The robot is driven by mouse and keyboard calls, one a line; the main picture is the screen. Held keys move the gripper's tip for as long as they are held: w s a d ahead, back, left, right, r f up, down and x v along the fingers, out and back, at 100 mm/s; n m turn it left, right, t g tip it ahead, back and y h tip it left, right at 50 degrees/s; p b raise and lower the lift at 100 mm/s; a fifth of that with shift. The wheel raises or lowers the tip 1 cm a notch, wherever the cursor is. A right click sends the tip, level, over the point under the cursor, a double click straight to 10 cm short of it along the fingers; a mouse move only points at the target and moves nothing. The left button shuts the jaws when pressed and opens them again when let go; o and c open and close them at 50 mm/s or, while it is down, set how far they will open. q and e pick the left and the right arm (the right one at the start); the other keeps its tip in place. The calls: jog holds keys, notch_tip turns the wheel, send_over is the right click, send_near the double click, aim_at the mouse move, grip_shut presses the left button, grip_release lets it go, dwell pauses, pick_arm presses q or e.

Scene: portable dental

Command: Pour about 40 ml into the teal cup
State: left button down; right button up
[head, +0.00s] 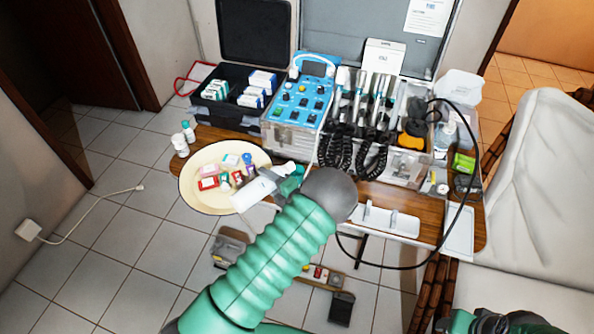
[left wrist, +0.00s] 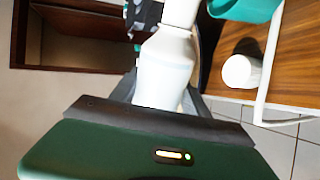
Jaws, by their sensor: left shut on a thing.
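My left gripper (head: 290,184) is shut on a white bottle (left wrist: 166,68), which also shows in the head view (head: 253,194) near the cream oval tray's front right edge. In the left wrist view the bottle stands out past the dark green gripper body, its narrower end towards the top. A teal round thing (left wrist: 238,8), apparently the teal cup, is cut off by that view's top edge, beside the bottle and apart from it.
The cream tray (head: 190,190) holds several small bottles and boxes. A white cylinder (left wrist: 241,71) is near the teal thing. A blue control unit (head: 300,103) and coiled black cords stand behind. A white holder (head: 390,221) lies right of my wrist. A black cable loops over the table's right side.

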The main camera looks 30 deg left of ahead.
dwell(0.3)
pick_arm(q)
jog(key=shift+f+b, duration=0.3)
jog(key=shift+b, duration=0.1)
jog(key=shift+s+r+n+t+b, duration=0.15)
jog(key=shift+r+n+t+b, duration=0.25)
jog(key=shift+n+b, duration=0.35)
jog(key=shift+d+r+n+h, duration=0.1)
jog(key=shift+r+n+h, duration=0.2)
jog(key=shift+r+n, duration=0.2)
jog(key=shift+r+b, duration=0.2)
jog(key=shift+b, duration=0.1)
jog(key=shift+r, duration=0.1)
